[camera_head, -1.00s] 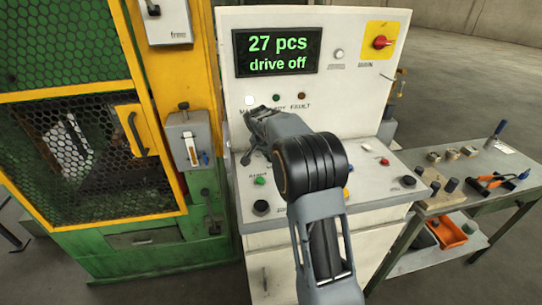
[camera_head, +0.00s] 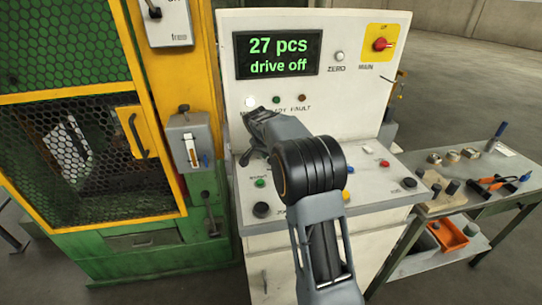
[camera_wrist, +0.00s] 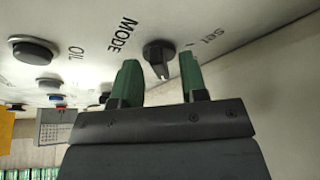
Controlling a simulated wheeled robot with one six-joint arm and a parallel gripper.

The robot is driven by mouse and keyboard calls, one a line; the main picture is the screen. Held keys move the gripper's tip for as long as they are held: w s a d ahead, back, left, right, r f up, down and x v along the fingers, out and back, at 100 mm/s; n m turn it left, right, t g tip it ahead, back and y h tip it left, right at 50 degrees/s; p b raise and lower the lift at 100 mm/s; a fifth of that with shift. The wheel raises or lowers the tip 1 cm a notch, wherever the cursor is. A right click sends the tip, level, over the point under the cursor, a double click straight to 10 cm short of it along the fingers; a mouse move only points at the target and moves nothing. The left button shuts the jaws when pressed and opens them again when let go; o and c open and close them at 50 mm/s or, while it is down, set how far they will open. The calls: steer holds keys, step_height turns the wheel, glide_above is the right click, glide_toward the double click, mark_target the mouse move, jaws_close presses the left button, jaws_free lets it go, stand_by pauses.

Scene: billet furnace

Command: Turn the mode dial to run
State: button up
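The mode dial (camera_wrist: 159,54) is a black knob with a pale pointer mark, on the white panel beside the printed word MODE in the wrist view. A partly readable label, perhaps "SET", is printed to its right. My gripper (camera_wrist: 160,75) is open, its two green fingertips apart. The dial shows in the gap between the fingertips, a little beyond them; I cannot tell if they touch it. In the head view my gripper (camera_head: 248,152) is over the left part of the control console (camera_head: 385,207), and my arm hides the dial.
The display (camera_head: 277,53) reads "27 pcs, drive off". A red main switch (camera_head: 381,44) is at upper right. Green and black buttons (camera_head: 261,209) are near the console front. A yellow-framed mesh guard (camera_head: 60,160) stands left; a tool cart (camera_head: 480,185) stands right.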

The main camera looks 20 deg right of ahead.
steer(key=v, duration=1.4)
steer(key=shift+f, duration=0.1)
